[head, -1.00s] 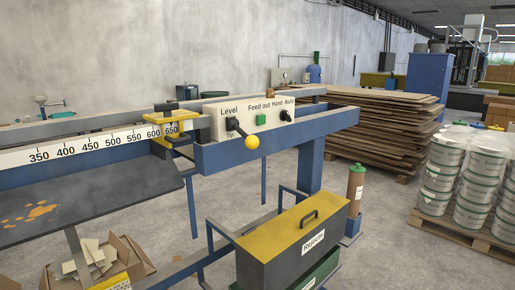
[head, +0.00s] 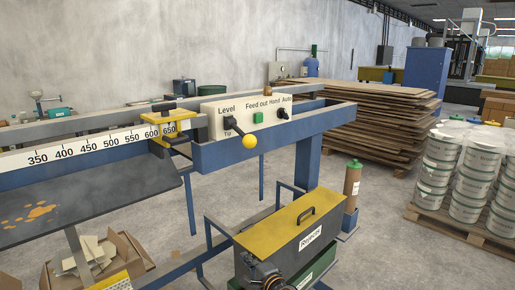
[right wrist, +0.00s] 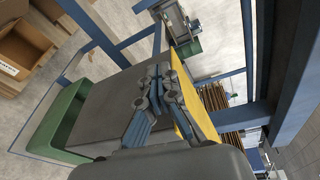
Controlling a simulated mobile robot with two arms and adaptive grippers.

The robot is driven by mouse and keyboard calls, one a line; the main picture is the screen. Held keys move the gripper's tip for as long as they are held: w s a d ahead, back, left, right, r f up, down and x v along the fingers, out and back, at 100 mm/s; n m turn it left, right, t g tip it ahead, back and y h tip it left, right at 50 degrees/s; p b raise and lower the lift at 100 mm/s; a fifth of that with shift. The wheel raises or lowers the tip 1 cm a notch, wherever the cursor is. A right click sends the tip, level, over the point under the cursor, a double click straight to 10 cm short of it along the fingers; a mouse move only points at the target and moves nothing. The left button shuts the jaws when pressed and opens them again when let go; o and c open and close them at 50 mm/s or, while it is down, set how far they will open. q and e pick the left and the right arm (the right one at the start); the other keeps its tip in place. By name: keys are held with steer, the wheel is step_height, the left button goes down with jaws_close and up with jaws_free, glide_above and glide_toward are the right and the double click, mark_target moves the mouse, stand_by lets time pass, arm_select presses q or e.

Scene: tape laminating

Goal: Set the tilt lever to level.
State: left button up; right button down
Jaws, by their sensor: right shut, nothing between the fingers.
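The tilt lever (head: 240,132) is a black arm ending in a yellow ball, on a white control panel (head: 213,112). It slants down and to the right, with the ball below its pivot. The word "Level" is printed above the pivot and a partly hidden "Tilt" label below. My right gripper (head: 268,280) is at the bottom edge of the head view, in front of the grey box and well below the lever. In the right wrist view its fingers (right wrist: 158,74) are closed together and empty. The lever does not show there. My left gripper is not in view.
A grey box with a yellow lid (head: 290,222) stands under the panel, beside blue frame posts. The panel also has a green button (head: 259,117) and a Hand/Auto switch (head: 282,113). A scale rail (head: 80,148) runs left. A green-capped cylinder (head: 353,178) stands right of the box.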

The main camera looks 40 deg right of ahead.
mark_target(242, 133)
steer(key=s+d+r+m+t+h, duration=0.1)
steer(key=s+d+r+m+t, duration=0.1)
steer(key=r, duration=1.2)
steer(key=s+d+r+m+t+h, duration=0.1)
steer(key=d+r+m+t, duration=0.3)
steer(key=r, duration=1.1)
steer(key=shift+s+d+m+h+p, duration=0.35)
steer(key=shift+d+m+h, duration=0.45)
steer(key=shift+d+m, duration=0.3)
steer(key=w+a+r+p, duration=0.1)
steer(key=w+r+p, duration=0.4)
steer(key=w+r, duration=0.1)
steer(key=shift+w+r, duration=0.15)
steer(key=shift+w, duration=0.35)
steer(key=shift+r+p, duration=0.1)
steer(key=shift+p, duration=0.2)
